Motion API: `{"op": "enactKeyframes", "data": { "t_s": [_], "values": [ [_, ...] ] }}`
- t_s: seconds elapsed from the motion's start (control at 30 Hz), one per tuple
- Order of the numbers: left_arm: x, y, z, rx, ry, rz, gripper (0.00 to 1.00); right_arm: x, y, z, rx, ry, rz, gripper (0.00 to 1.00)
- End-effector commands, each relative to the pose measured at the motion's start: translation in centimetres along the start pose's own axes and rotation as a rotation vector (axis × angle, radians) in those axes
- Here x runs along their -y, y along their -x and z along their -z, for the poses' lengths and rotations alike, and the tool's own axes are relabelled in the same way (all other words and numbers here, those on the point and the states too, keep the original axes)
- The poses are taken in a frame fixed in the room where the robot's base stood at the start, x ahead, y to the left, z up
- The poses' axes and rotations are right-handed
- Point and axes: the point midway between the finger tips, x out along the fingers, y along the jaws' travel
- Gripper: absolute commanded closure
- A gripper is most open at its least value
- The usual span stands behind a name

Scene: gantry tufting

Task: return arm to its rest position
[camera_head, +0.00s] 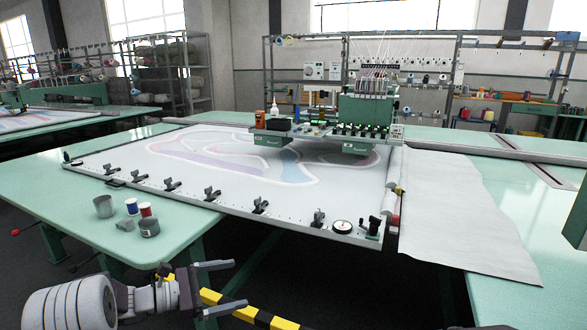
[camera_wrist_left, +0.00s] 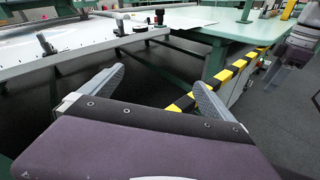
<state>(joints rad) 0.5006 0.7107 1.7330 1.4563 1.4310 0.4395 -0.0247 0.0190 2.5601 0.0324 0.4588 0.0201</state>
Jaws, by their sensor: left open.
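My left gripper (camera_head: 232,287) is low in the front left of the head view, in front of the table edge and the frame. Its two grey fingers are spread apart and hold nothing. In the left wrist view the open fingers (camera_wrist_left: 150,90) show dark floor between them. My right gripper is not in the head view. A grey arm part of mine shows at the upper right of the left wrist view.
The tufting frame (camera_head: 120,170) with several black clamps lies on the green table (camera_head: 60,200). A grey cup (camera_head: 104,206), spools and a tin stand on the table's near left corner. A yellow-black striped bar (camera_head: 255,314) runs low beside my left gripper.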

Motion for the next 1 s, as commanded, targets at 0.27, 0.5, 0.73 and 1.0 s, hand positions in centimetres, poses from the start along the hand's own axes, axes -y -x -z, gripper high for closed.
{"op": "enactKeyframes", "data": {
  "t_s": [0.27, 0.5, 0.73, 1.0],
  "values": [
    [22.0, -2.2, -0.7, -0.392, -0.537, 0.722, 0.0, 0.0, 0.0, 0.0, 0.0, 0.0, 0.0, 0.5],
    [26.9, 7.3, 6.0, -0.636, -1.156, 1.176, 0.0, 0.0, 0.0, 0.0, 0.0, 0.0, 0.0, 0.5],
    [22.6, 10.6, 4.9, -0.671, -1.55, 1.351, 0.0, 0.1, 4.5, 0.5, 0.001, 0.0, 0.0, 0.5],
    [20.0, 12.3, -4.5, -0.673, -1.544, 1.348, 0.0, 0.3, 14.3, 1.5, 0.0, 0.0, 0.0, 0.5]
  ]
}}
